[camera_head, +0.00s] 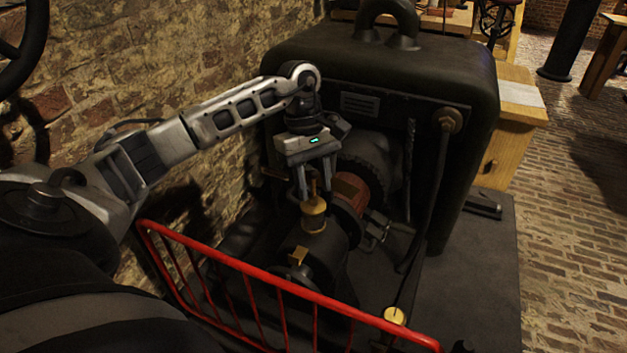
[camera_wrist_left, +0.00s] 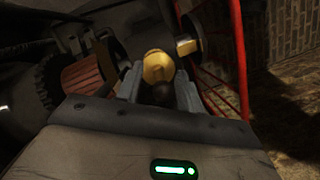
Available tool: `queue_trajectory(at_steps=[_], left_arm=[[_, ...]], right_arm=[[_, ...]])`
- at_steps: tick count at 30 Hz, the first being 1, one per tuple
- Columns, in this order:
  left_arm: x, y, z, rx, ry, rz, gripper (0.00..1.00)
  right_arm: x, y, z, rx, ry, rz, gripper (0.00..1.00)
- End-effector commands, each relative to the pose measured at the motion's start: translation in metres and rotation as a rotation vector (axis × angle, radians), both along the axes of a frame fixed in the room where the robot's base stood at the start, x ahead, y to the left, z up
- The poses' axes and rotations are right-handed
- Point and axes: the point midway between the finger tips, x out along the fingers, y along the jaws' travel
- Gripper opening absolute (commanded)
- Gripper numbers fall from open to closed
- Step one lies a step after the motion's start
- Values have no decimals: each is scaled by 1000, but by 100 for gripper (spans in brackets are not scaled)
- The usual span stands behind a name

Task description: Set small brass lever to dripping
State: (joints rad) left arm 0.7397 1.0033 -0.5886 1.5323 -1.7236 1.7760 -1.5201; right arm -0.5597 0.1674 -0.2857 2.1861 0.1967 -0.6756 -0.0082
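A brass oiler (camera_head: 314,222) stands on top of the dark machine's cylinder. A small brass lever (camera_head: 313,187) rises from its top, roughly upright. My left gripper (camera_head: 315,192) points down over it, one finger on each side, with a gap between them. In the left wrist view the brass oiler (camera_wrist_left: 157,67) shows between the two fingers of my left gripper (camera_wrist_left: 158,82), which stand apart. The lever's exact setting and any contact with the fingers cannot be told. My right gripper is not in view.
A red railing (camera_head: 270,288) runs in front of the machine. The large dark housing (camera_head: 400,75) stands behind my gripper, and a brick wall (camera_head: 150,60) is on the left. Another brass part (camera_head: 395,316) sits low near the railing. The brick floor at the right is open.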

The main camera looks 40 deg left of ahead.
Motion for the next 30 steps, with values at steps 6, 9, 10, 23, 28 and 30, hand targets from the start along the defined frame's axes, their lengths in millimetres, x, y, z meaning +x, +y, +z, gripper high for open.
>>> queue_trajectory(at_steps=[6, 9, 10, 23, 28, 30], left_arm=[[0, 1, 3, 1, 0, 0, 37], [2, 4, 15, 0, -2, 1, 37], [2, 5, 20, 0, -2, 1, 37], [10, 29, 117, -1, -3, 1, 37], [12, 37, 144, 1, -1, 1, 37], [13, 39, 150, 1, -1, 2, 37]], right_arm=[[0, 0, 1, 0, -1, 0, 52], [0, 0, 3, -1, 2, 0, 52], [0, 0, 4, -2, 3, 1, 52], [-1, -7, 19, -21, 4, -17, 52], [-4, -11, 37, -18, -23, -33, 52], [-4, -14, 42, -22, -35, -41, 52]])
